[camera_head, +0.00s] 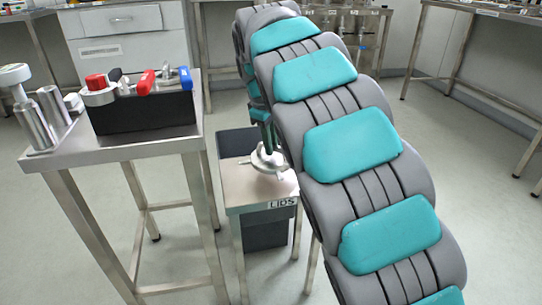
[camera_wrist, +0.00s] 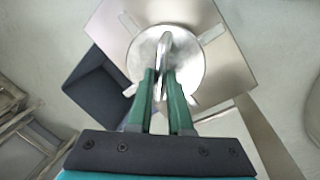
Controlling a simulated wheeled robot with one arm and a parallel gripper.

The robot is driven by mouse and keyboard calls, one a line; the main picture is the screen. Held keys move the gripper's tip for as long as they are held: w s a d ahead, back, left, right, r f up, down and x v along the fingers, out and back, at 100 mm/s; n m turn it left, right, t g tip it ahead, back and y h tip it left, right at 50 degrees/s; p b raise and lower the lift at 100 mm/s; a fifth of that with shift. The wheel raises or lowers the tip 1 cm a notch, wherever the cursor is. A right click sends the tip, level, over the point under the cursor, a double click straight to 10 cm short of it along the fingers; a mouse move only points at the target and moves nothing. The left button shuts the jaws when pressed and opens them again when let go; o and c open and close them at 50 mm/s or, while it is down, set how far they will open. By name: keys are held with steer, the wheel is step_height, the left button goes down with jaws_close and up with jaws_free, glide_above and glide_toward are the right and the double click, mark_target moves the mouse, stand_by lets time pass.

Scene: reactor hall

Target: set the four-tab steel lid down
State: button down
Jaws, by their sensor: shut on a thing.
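My gripper (camera_wrist: 163,75) is shut on the upright handle of the four-tab steel lid (camera_wrist: 188,72), a round silver disc with flat tabs sticking out from its rim. In the head view the lid (camera_head: 268,160) is level, over the top of a small steel stand labelled "LIDS" (camera_head: 241,186). I cannot tell whether it touches the top or hangs just above it. The stand's square top (camera_wrist: 232,70) lies under the lid in the wrist view. My arm hides part of the stand's right side in the head view.
A steel table (camera_head: 120,144) on the left carries a black box (camera_head: 145,114) with red and blue items, and steel cylinders (camera_head: 35,124). A dark open bin (camera_wrist: 98,82) is beside and below the stand. A cabinet (camera_head: 120,50) and benches stand behind. Floor on the right is clear.

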mark_target(267, 162)
steer(key=shift+f, duration=1.85)
steer(key=c, duration=0.8)
jaws_free()
steer(key=shift+c, duration=0.2)
step_height(267, 162, up, 12)
steer(key=s+a, duration=0.1)
steer(key=s, duration=0.1)
steer(key=shift+p, duration=0.3)
